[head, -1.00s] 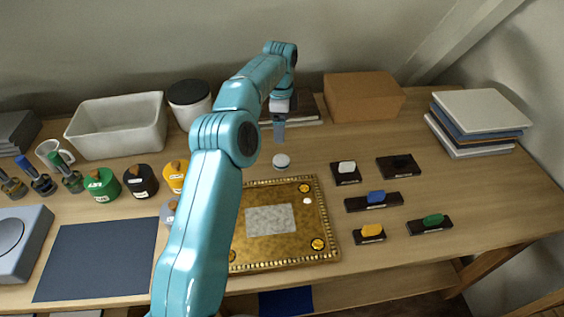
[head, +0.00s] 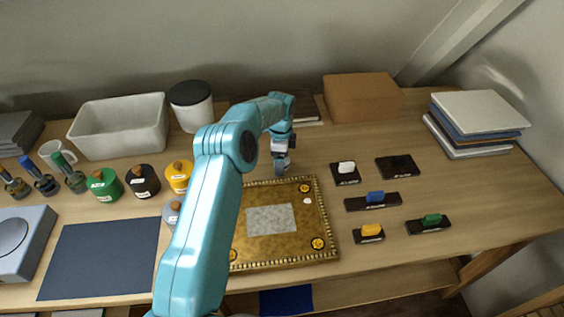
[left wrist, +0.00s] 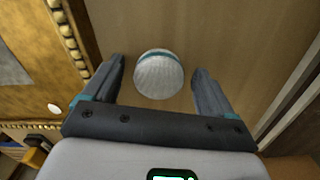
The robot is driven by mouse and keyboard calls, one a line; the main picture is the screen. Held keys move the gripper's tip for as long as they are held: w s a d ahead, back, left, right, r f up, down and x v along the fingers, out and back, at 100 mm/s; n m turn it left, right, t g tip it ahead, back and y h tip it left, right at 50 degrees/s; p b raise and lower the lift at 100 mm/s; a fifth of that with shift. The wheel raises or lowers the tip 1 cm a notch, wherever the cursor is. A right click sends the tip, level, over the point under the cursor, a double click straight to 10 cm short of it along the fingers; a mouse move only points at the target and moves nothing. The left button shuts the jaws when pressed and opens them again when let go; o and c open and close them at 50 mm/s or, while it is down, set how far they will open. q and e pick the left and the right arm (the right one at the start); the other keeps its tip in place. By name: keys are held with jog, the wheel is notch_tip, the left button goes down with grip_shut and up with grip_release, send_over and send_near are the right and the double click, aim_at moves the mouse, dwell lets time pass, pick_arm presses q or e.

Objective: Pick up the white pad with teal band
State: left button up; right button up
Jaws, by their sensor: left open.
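The white pad with teal band (left wrist: 158,78) is a round, ribbed white piece with a teal strip along its upper edge in the left wrist view. It rests on the bare wood beside the gilt panel. My left gripper (left wrist: 160,72) is open, with one finger on each side of the pad and a visible gap at both sides. In the head view my left gripper (head: 281,168) is low above the table at the panel's back edge and largely hides the pad. My right gripper is in neither view.
The gilt panel (head: 326,243) lies in front of the gripper. Dark holders, several with coloured pads like the blue one (head: 375,197), stand to the right. A cardboard box (head: 362,98) and a white tub with black lid (head: 191,108) stand behind. Bare wood lies right of the gripper.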

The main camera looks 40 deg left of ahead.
pick_arm(q)
jog(key=shift+s, duration=0.1)
jog(key=shift+r, duration=0.1)
jog(key=c, duration=1.1)
jog(key=shift+c, duration=0.2)
notch_tip(320, 180, up, 20)
jog(key=p, duration=0.2)
jog(key=shift+o, duration=0.5)
